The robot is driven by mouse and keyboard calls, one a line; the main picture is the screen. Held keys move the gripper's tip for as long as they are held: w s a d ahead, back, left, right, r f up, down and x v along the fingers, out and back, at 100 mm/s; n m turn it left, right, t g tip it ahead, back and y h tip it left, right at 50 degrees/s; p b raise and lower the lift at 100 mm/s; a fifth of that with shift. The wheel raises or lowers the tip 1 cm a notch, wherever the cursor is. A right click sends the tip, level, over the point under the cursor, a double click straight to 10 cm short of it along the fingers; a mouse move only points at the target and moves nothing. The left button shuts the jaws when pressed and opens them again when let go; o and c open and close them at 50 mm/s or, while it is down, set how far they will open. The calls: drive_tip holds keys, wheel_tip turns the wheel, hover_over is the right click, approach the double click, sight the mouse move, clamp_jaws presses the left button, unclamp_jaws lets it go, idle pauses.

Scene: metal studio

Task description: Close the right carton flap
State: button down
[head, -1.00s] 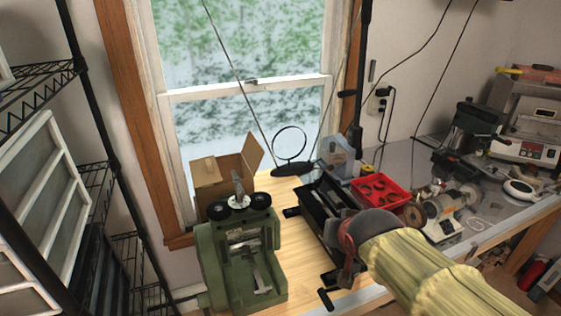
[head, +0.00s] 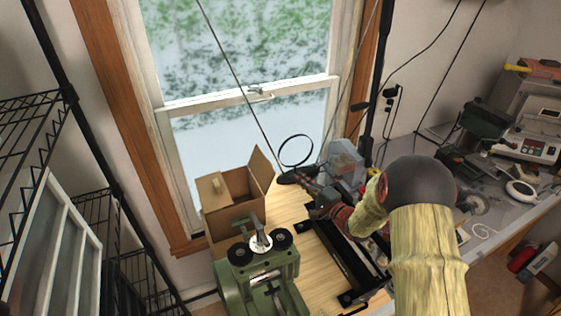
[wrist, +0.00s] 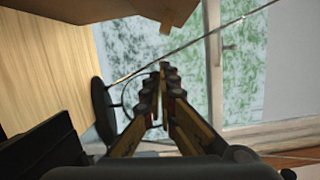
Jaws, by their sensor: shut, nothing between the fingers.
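The cardboard carton (head: 238,212) stands on the wooden bench below the window in the head view. Its right flap (head: 261,168) stands up, leaning outward from the right side. Its left flap (head: 214,189) lies over the left part of the top, and the opening shows between them. My gripper (head: 304,181) is right of the carton, apart from the right flap, pointing left. In the wrist view my gripper (wrist: 164,72) is shut and empty, and brown cardboard (wrist: 120,12) shows along the top edge.
A green rolling mill (head: 262,275) stands in front of the carton. A ring on a black base (head: 297,176) is by the window, close to my gripper. A black tray-like frame (head: 335,255) lies below my arm. Wire shelving is at left.

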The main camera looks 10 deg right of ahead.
sight(265, 169)
drive_tip(key=w+a+m+y, duration=0.1)
drive_tip(key=w+a, duration=0.4)
drive_tip(key=w, duration=0.2)
drive_tip(key=shift+w, duration=0.3)
drive_tip(key=shift+r, duration=0.15)
idle(0.4)
drive_tip(key=shift+a+r+n, duration=0.15)
drive_tip(key=shift+r+n, duration=0.1)
drive_tip(key=shift+n, duration=0.15)
drive_tip(key=shift+a+r+n+p, duration=0.15)
drive_tip(key=shift+r+n+p, duration=0.15)
drive_tip(key=shift+n, duration=0.1)
